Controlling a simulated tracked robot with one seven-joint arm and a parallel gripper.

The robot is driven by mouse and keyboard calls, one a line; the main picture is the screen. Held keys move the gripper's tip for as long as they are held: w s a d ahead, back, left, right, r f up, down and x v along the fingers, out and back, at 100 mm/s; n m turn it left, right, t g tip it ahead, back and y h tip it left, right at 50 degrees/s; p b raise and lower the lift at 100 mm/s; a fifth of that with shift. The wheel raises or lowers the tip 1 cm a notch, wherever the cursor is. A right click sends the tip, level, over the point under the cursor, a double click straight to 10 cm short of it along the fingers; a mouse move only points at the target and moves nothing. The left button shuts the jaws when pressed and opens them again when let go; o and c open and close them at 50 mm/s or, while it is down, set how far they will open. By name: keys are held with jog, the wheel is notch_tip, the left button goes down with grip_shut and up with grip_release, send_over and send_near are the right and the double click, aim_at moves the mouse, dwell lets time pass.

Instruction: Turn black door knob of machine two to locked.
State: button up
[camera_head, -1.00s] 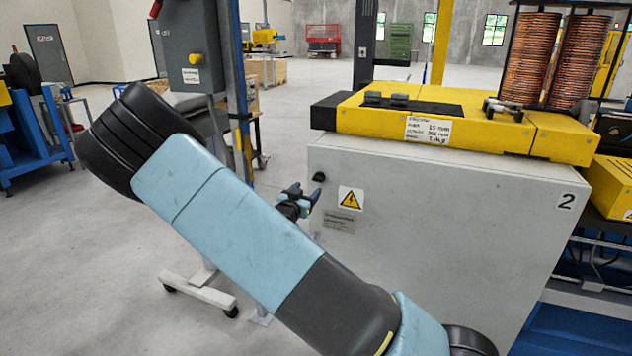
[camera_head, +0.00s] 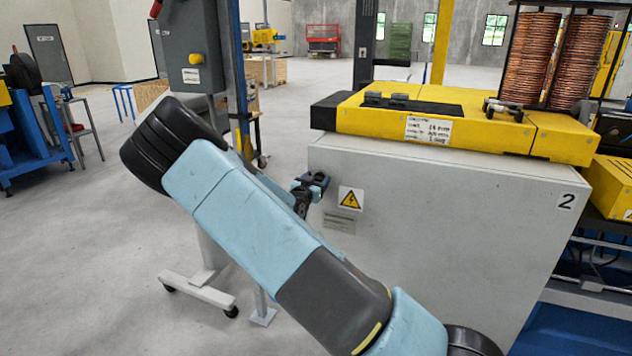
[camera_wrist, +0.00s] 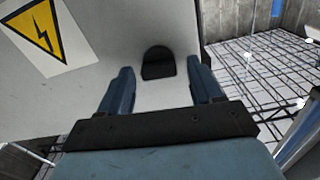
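Machine two is a light grey cabinet (camera_head: 440,225) marked "2", with a yellow top. Its black door knob (camera_wrist: 158,63) shows in the wrist view on the grey door, near the door's edge. My gripper (camera_wrist: 161,80) is open, with one blue finger on each side of the knob in that view. The fingertips sit around the knob's lower end in the picture; I cannot tell whether they touch it. In the head view my gripper (camera_head: 316,182) is at the cabinet's upper left, and the knob is hidden behind it.
A yellow warning sign (camera_head: 350,198) is on the door beside my gripper, with a small label below it. A blue post and a grey control box (camera_head: 190,45) stand left of the cabinet.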

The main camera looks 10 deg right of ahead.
jog(key=c, duration=1)
jog(key=shift+n, duration=0.7)
jog(key=shift+a, duration=0.1)
jog(key=o, duration=1.1)
jog(key=shift+s, duration=0.1)
jog(key=v, duration=1.3)
jog(key=shift+s+a, duration=0.2)
